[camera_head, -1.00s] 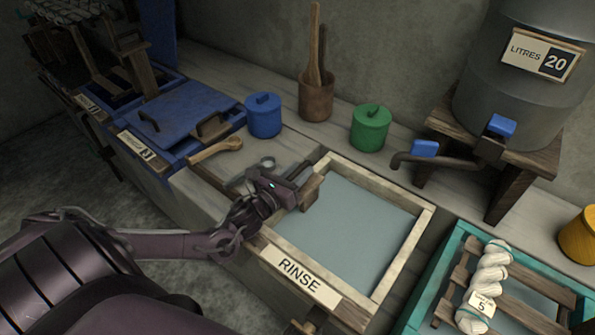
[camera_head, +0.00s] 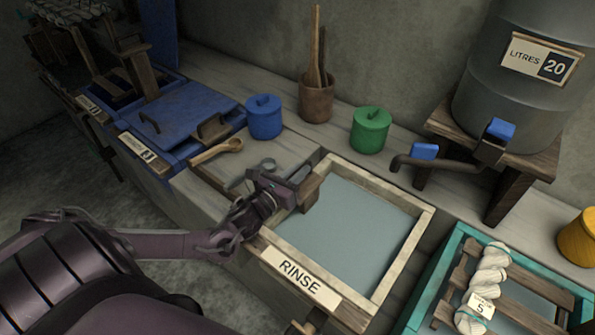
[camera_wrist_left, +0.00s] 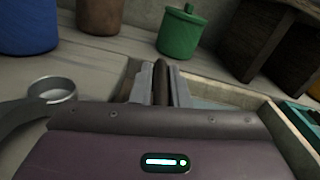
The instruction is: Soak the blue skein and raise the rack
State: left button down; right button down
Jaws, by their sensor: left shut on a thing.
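My left gripper (camera_head: 300,181) is shut on a dark wooden handle (camera_head: 312,188) at the left rim of the rinse basin. In the left wrist view the two fingers (camera_wrist_left: 161,84) close around a narrow brown bar. The rinse basin (camera_head: 420,232) has a pale wooden frame and grey-blue water, with a RINSE label in front. A white skein (camera_head: 490,270) with a tag reading 5 lies across the wooden slats of a teal tray (camera_head: 445,262) at the right. No blue skein can be made out. My right gripper is not in view.
A blue vat with a closed lid (camera_head: 185,108) stands at the left, a wooden spoon (camera_head: 218,150) beside it. Blue (camera_head: 264,120) and green (camera_head: 370,132) pots and a tool cup (camera_head: 316,100) stand behind the basin. A grey barrel (camera_head: 480,95) with a tap stands at the back right.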

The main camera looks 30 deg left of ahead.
pick_arm(q)
notch_tip(320, 180, up, 18)
jog(key=p, duration=1.5)
jog(key=shift+w, duration=0.15)
jog(key=c, duration=1.5)
grip_release()
jog(key=shift+o, duration=0.2)
jog(key=shift+d, duration=0.1)
